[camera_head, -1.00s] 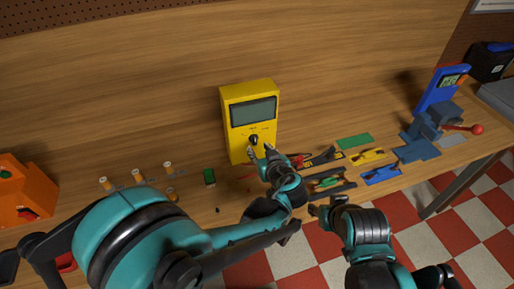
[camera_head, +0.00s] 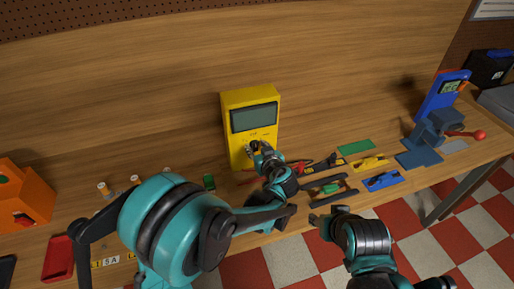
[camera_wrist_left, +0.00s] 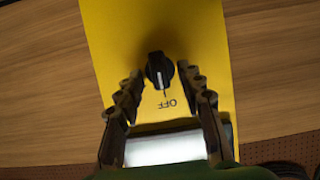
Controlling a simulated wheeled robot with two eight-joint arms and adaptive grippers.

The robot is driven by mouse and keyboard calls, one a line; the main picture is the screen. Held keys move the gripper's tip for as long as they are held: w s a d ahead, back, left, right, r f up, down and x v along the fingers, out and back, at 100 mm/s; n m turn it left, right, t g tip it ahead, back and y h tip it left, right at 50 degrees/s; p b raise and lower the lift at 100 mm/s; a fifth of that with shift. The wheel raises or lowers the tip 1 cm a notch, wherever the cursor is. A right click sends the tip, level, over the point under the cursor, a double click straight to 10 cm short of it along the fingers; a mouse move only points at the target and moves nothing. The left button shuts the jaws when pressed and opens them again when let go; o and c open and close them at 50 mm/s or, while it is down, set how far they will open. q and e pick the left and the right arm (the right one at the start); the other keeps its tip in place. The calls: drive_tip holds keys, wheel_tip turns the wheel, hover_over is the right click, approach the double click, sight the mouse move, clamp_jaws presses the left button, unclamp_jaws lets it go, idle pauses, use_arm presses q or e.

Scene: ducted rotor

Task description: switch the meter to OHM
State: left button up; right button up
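The yellow meter (camera_head: 233,144) stands upright on the table, with a dark grey screen (camera_head: 254,117) at its top. Its black knob (camera_wrist_left: 158,70) shows in the left wrist view, where the meter is upside down. The knob's white line points toward the OFF label (camera_wrist_left: 172,104). My left gripper (camera_wrist_left: 160,74) is open, with one finger on each side of the knob and small gaps visible. In the head view, my left gripper (camera_head: 254,149) covers most of the knob and dial. My right gripper (camera_head: 326,213) is apart from the meter, near the table's front edge, its fingers spread and empty.
Right of the meter lie red-handled pliers (camera_head: 300,166), a green plate (camera_head: 356,147), and yellow (camera_head: 370,163) and blue (camera_head: 383,181) pieces. A blue stand (camera_head: 425,140) is farther right. An orange box (camera_head: 25,195) and red tray (camera_head: 58,258) are at left.

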use_arm(q)
clamp_jaws()
drive_tip(key=shift+d, duration=0.1)
drive_tip(key=shift+w+d+f+m+g+y+b, duration=0.1)
drive_tip(key=shift+d+m+y+b, duration=0.05)
drive_tip(key=shift+m+y+b, duration=0.9)
drive_tip(key=shift+w+d+f+m+g+y+b, duration=0.15)
drive_tip(key=shift+m+y+b, duration=0.45)
drive_tip(key=shift+m, duration=0.9)
drive_tip(key=shift+s+d+f+m+g+y+b, duration=0.1)
drive_tip(key=shift+d+m+y+b, duration=0.1)
drive_tip(key=shift+m+y+b, duration=0.85)
drive_tip(key=shift+m, duration=0.3)
drive_tip(key=shift+o, duration=0.6)
unclamp_jaws()
drive_tip(key=shift+r+p, duration=0.1)
drive_tip(key=shift+p, duration=0.25)
